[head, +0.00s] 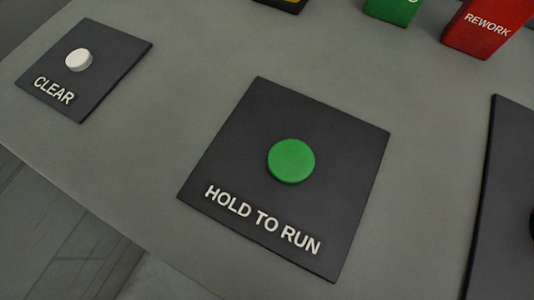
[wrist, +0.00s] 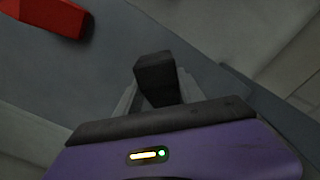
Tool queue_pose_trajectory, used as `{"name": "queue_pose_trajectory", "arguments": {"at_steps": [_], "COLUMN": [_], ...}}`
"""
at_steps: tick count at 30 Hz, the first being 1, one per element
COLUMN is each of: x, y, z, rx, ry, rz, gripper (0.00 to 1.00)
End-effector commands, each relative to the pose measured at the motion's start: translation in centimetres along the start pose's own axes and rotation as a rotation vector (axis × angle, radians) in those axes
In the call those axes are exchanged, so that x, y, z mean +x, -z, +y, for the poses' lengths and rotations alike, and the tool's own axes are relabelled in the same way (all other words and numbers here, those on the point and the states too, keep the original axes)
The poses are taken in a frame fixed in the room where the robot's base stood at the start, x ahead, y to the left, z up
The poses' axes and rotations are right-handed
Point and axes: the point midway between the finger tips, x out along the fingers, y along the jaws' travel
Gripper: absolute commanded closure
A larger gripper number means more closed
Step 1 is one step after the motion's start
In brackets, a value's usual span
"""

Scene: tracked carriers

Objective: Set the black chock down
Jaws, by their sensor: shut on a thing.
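The black chock (wrist: 155,70) is a dark block in the middle of the wrist view. My gripper (wrist: 157,88) is shut on it, with a grey finger showing on each side. The chock's lower part is hidden behind the gripper's dark edge and purple housing. A grey surface lies beyond it; I cannot tell whether the chock touches that surface. Neither chock nor gripper shows in the head view.
The head view shows a grey panel with a green HOLD TO RUN button (head: 291,161), a white CLEAR button (head: 78,60), a red REWORK block (head: 487,28) and a green block (head: 392,10). A red object (wrist: 45,17) is at the wrist view's upper left.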

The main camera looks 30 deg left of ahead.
Motion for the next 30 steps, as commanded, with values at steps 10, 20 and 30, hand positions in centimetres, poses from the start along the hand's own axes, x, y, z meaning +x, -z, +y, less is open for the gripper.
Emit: {"name": "queue_pose_trajectory", "arguments": {"at_steps": [10, 20, 30], "x": [4.1, 4.2, 4.2], "y": [0.0, 0.0, 0.0], "z": [0.0, 0.0, 0.0], "rx": [0.000, 0.000, 0.000], "ry": [0.000, 0.000, 0.000], "rz": [0.000, -0.001, -0.001], "gripper": [1.00, 0.45, 0.33]}}
